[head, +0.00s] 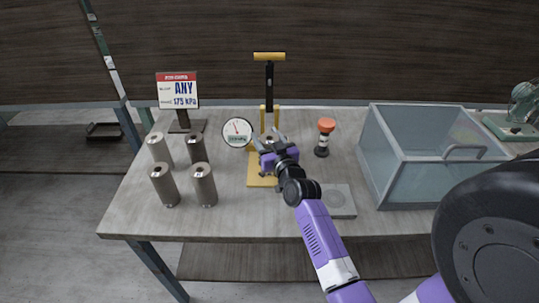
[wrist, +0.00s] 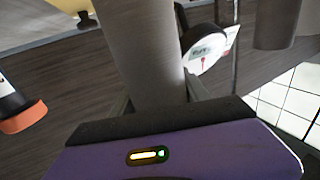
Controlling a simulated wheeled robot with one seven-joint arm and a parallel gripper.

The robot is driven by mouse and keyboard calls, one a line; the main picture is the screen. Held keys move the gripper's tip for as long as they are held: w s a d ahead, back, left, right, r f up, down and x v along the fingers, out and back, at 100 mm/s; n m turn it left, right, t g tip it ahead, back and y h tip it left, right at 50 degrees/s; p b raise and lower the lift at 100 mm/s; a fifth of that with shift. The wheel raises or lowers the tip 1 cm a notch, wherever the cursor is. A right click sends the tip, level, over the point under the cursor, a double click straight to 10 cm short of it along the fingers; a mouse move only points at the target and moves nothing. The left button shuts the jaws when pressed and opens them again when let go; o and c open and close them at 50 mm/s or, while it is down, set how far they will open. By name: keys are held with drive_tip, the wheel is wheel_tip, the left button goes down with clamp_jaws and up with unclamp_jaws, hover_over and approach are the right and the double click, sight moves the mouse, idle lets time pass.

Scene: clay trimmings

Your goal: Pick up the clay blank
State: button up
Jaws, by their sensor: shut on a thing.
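My gripper (head: 272,143) is at the yellow press in the middle of the table. It is shut on a grey cylindrical clay blank (wrist: 148,50), which stands large between the fingers in the wrist view. In the head view the held blank is mostly hidden by the gripper and wrist. Several similar cylinders (head: 204,186) stand upright at the table's left. One of them (wrist: 276,24) also shows at the top right of the wrist view.
The yellow press (head: 262,180) has a tall handle and a round gauge (head: 237,132) beside it. An orange-topped device (head: 325,137) stands to its right. A flat grey block (head: 339,205) lies in front, and a clear-walled bin (head: 420,190) is at right. A sign (head: 178,90) stands at the back left.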

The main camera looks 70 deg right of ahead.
clamp_jaws()
drive_tip(key=shift+r, duration=0.1)
drive_tip(key=shift+r, duration=0.1)
